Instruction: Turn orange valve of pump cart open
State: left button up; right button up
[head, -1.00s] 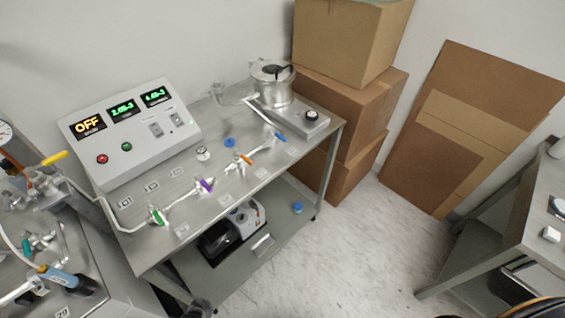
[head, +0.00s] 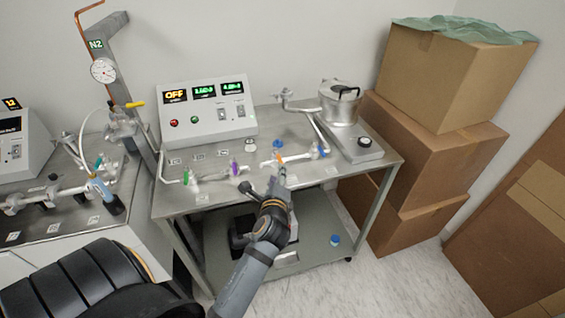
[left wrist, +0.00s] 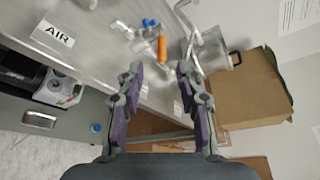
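The pump cart (head: 310,182) is a steel table with a line of glass tubing and valves on its top. The orange valve handle (head: 279,158) stands right of the purple handle (head: 234,167) and left of a blue handle (head: 322,151). In the left wrist view the orange handle (left wrist: 161,47) appears upright, beyond my fingertips. My left gripper (head: 278,182) is over the cart's front edge, just in front of the orange valve, and partly hides the tubing below it. In the left wrist view its fingers (left wrist: 160,72) are spread and empty. My right gripper is not in view.
A control box (head: 207,110) reading OFF stands at the cart's back left, and a metal pump vessel (head: 338,105) at its right. A green handle (head: 186,177) is at the left end. Stacked cardboard boxes (head: 425,150) stand right of the cart. Another bench (head: 60,215) is left.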

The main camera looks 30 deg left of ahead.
aim_at(280, 158)
pick_arm(q)
jog(key=p+x, duration=0.1)
jog(key=x, duration=0.9)
jog(key=shift+w+d, duration=0.1)
jog(key=shift+w, duration=0.15)
grip_shut()
